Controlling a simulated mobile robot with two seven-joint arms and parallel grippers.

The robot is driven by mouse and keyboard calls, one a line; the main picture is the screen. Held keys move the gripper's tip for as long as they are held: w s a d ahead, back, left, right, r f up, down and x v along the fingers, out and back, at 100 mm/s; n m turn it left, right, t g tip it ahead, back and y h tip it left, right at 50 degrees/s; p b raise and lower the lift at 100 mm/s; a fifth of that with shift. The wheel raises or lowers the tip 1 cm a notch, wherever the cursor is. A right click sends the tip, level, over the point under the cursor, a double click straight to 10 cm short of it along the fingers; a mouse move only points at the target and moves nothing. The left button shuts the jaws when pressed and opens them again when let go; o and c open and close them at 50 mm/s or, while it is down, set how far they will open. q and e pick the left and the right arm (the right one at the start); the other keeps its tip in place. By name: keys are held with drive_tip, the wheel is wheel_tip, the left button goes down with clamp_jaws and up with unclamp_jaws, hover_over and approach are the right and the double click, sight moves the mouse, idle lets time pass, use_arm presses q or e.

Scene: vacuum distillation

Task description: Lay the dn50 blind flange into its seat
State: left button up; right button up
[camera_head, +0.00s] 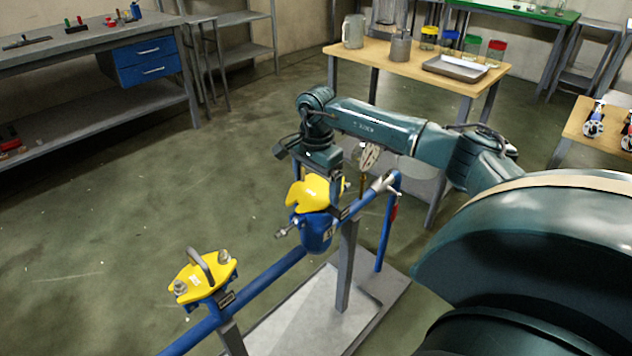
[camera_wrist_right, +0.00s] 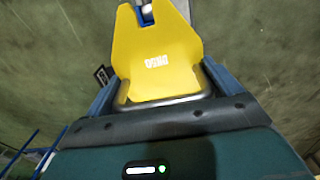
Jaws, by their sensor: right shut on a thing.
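The yellow DN50 blind flange (camera_head: 309,191) is in my right gripper (camera_head: 325,178), at the end of the arm coming in from the right. In the right wrist view, the flange (camera_wrist_right: 157,50) shows its label upside down, and its grey bar handle (camera_wrist_right: 165,103) lies between the fingers of the gripper (camera_wrist_right: 163,97). In the head view the flange is directly over a blue pipe fitting (camera_head: 316,232) and overlaps its top; I cannot tell whether they touch. The seat face is hidden. My left gripper is not in view.
A second yellow flange (camera_head: 203,277) with a handle and bolts sits on the blue pipe (camera_head: 262,281) at the left. A pressure gauge (camera_head: 369,156) and a valve (camera_head: 385,184) stand close beside the gripper. A wooden table (camera_head: 405,66) stands behind. The floor at left is clear.

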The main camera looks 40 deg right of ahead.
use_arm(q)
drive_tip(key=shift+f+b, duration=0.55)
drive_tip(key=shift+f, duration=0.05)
use_arm(e)
drive_tip(key=shift+f, duration=0.75)
drive_tip(key=o, duration=1.5)
drive_tip(key=shift+f, duration=0.1)
drive_tip(key=shift+r, duration=0.2)
wheel_tip(320, 180, up, 12)
drive_tip(key=shift+f+p, duration=0.15)
drive_tip(key=shift+p, duration=0.4)
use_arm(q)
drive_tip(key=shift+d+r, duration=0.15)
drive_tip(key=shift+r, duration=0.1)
use_arm(e)
drive_tip(key=shift+r, duration=0.7)
